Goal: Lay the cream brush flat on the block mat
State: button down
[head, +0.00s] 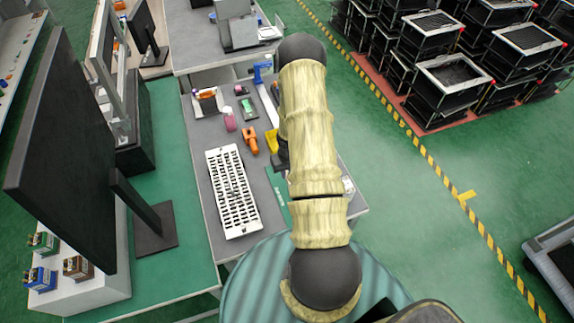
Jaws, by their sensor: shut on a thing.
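My arm hangs down over the right part of the grey work table and covers what lies under it. A dark piece beside the arm's left edge (282,156) may be part of my gripper. The fingertips and anything between them are hidden behind the arm. I cannot make out the cream brush for sure. A flat green strip (279,190) lies on the table right of the white slotted tray, partly under the arm. It may be the block mat, but I cannot tell.
On the table are a white slotted tray (232,192), an orange tool (250,141), a yellow thing (271,141), a pink bottle (229,119), a green item (249,108), a long white strip (267,105) and a blue fixture (262,71). A large monitor (68,155) stands at left.

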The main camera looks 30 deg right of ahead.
jog(key=shift+s+d+r, duration=0.1)
jog(key=shift+d, duration=0.5)
notch_tip(320, 180, down, 9)
jog(key=b, duration=0.7)
jog(key=shift+r, duration=0.1)
jog(key=c, duration=1.3)
grip_release()
jog(key=shift+r, duration=0.1)
